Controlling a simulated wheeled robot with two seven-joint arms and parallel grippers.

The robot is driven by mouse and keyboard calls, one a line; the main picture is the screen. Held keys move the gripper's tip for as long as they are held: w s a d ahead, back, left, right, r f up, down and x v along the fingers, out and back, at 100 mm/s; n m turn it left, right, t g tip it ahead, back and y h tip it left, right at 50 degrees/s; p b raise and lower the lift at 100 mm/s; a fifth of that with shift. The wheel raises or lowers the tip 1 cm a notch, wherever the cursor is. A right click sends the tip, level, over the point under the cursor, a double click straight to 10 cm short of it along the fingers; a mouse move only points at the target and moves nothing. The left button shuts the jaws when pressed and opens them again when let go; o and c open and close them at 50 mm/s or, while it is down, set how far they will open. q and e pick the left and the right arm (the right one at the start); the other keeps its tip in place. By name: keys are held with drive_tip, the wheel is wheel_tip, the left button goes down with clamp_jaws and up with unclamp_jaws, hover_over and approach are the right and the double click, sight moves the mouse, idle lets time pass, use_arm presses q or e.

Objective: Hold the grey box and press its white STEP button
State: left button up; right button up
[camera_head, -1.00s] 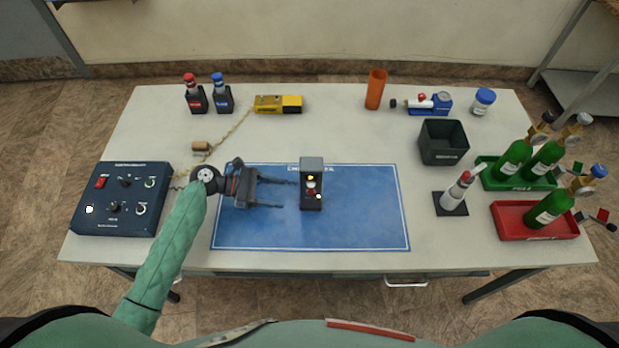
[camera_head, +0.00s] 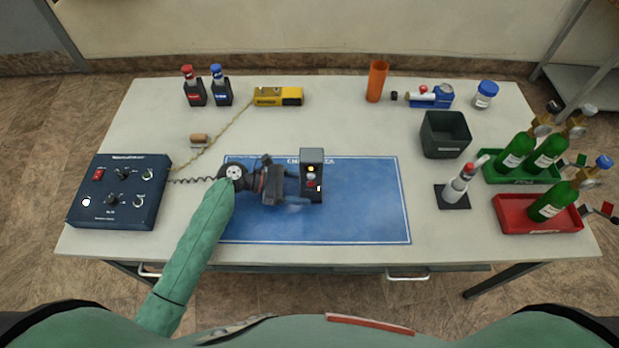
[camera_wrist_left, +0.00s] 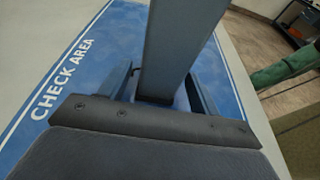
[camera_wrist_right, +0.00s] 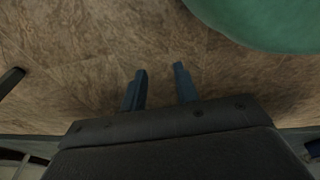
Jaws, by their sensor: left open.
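The grey box (camera_head: 312,157) stands on the blue check-area mat (camera_head: 360,220). Its dark front carries a yellow lamp, a red-and-white part and a small white button (camera_head: 319,188) low on the right. My left gripper (camera_head: 299,186) reaches it from the left, with open fingers on either side of the box. In the left wrist view the box (camera_wrist_left: 178,45) rises between the two fingers, with a gap visible beside it; the button is hidden there. My right gripper (camera_wrist_right: 160,80) shows only in the right wrist view, open and empty over the floor.
A dark blue control console (camera_head: 120,190) with a coiled cable is at the left. A dark bin (camera_head: 445,135), a white-and-red device on a black base (camera_head: 457,190), and green (camera_head: 522,175) and red (camera_head: 540,222) trays with bottles are at the right. The mat's right part is clear.

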use_arm(q)
drive_tip(key=shift+d+f, duration=0.15)
drive_tip(key=shift+d, duration=0.55)
drive_tip(key=shift+d+f, duration=0.1)
drive_tip(key=shift+d, duration=0.1)
use_arm(e)
drive_tip(key=shift+s+d+f, duration=0.1)
drive_tip(key=shift+s+f, duration=0.25)
drive_tip(key=shift+s, duration=0.45)
use_arm(q)
drive_tip(key=c, duration=0.7)
use_arm(e)
drive_tip(key=shift+a, duration=0.4)
use_arm(q)
drive_tip(key=shift+c, duration=0.2)
use_arm(e)
drive_tip(key=shift+d, duration=0.15)
drive_tip(key=shift+d, duration=0.65)
drive_tip(key=shift+a, duration=0.1)
